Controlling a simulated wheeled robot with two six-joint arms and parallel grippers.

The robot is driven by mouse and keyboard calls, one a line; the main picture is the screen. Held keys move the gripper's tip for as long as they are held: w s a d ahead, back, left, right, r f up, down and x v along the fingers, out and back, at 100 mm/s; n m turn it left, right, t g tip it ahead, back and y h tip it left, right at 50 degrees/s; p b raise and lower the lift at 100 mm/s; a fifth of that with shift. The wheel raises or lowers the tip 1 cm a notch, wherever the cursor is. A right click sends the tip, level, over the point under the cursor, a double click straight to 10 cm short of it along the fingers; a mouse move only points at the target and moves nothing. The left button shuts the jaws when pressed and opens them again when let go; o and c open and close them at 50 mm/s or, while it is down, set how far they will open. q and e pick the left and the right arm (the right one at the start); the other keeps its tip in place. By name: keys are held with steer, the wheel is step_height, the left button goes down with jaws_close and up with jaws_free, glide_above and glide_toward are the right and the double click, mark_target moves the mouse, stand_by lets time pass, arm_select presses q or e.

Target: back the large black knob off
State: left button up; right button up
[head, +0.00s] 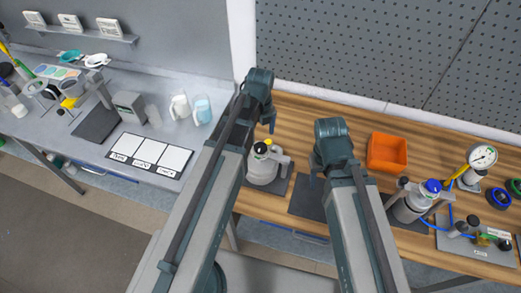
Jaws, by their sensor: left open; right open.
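A grey pot (262,170) stands on the wooden bench between my two arms. A black knob (260,148) sits on its top, beside a small yellow part (268,142). I cannot tell for sure whether this is the large black knob, as other small black parts show on the bench at the right. My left gripper (272,126) is above and behind the pot, apart from it, open and empty. My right gripper (315,176) is to the right of the pot, open and empty, over a dark mat. My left arm hides the bench left of the pot.
An orange bin (387,152) stands behind and right of my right arm. Further right are a second grey pot (408,208) with a blue knob (433,186), a gauge (483,156) and a plate (478,246) with fittings. A dark mat (306,198) between the arms is bare.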

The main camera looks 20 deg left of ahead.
mark_target(260, 147)
arm_select(q)
step_height(260, 147, down, 7)
steer(key=b, duration=0.5)
steer(key=shift+b, duration=0.4)
steer(key=shift+r, duration=0.1)
steer(key=c, duration=1.4)
